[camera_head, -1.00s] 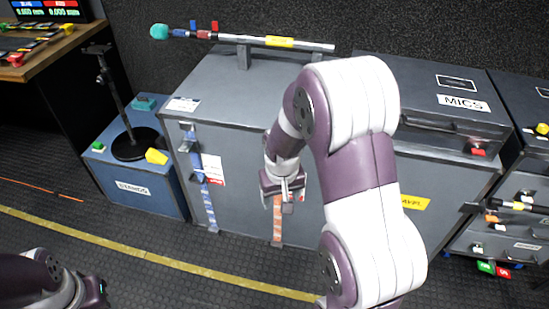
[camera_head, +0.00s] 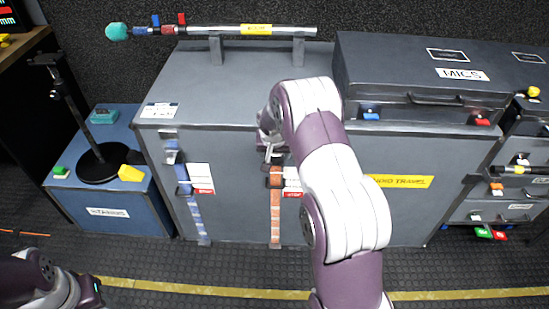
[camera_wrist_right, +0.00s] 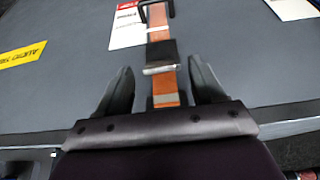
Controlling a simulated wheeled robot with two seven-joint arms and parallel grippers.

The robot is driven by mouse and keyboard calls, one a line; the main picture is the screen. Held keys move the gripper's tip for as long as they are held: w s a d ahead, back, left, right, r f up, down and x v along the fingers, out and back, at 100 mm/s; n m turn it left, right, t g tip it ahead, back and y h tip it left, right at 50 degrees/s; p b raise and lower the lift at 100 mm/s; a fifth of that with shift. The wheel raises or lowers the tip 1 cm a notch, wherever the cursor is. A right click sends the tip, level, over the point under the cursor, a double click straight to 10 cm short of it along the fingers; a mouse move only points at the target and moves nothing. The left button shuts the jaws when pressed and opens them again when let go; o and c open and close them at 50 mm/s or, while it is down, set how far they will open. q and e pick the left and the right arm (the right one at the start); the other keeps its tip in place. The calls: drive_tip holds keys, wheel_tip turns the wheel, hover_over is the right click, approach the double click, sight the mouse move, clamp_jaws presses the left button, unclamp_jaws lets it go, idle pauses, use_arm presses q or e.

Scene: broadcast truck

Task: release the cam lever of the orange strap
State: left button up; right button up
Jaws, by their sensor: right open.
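The orange strap (camera_head: 275,222) runs down the front of the large grey case (camera_head: 235,180). Its dark cam buckle (camera_head: 276,178) sits on the upper part of the front, beside a white and red tag. In the right wrist view the orange strap (camera_wrist_right: 163,98) passes between the spread fingers, and the buckle with its metal lever (camera_wrist_right: 160,58) lies just beyond the fingertips. My right gripper (camera_head: 270,155) is open and empty, close above the buckle in the head view; its fingers also show in the wrist view (camera_wrist_right: 163,82). My left gripper (camera_head: 92,292) is at the lower left, its jaws unclear.
A blue strap (camera_head: 196,215) with its own buckle is left of the orange one. A microphone pole (camera_head: 225,31) rests on supports on the case. A MICS case (camera_head: 430,75) stands to the right, a blue box with a stand (camera_head: 108,208) to the left. The floor in front is clear.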

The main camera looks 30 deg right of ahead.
sight(275, 155)
drive_tip(key=x, duration=0.3)
drive_tip(key=shift+f, duration=0.2)
